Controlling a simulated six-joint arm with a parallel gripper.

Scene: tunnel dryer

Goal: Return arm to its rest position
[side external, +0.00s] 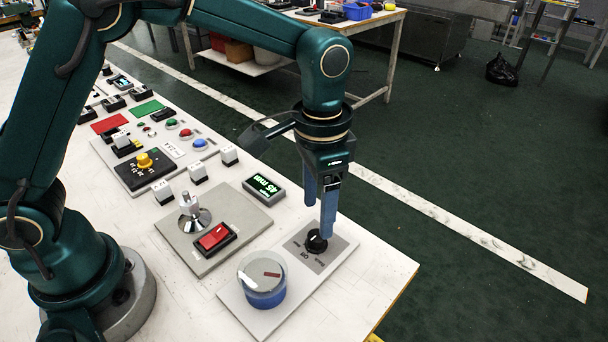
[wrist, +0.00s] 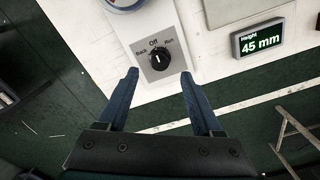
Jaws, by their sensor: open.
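My gripper (side external: 319,220) is open and empty, pointing down at the near right corner of the table. Its two blue fingers hang above and around a black rotary knob (side external: 317,241), and I cannot tell exactly how far above it they are. In the wrist view the fingertips of my gripper (wrist: 159,74) are apart, with the knob (wrist: 158,60) showing just beyond the gap. The knob sits on a grey plate marked Back, Off and Run. Its white mark points towards Off.
A large grey-topped blue dial (side external: 262,280) shares the knob's white panel. A height display (wrist: 262,37) reads 45 mm. A red rocker switch (side external: 214,237) and a metal lever (side external: 190,206) stand to the left. Green floor lies beyond the white table's (side external: 389,271) right edge.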

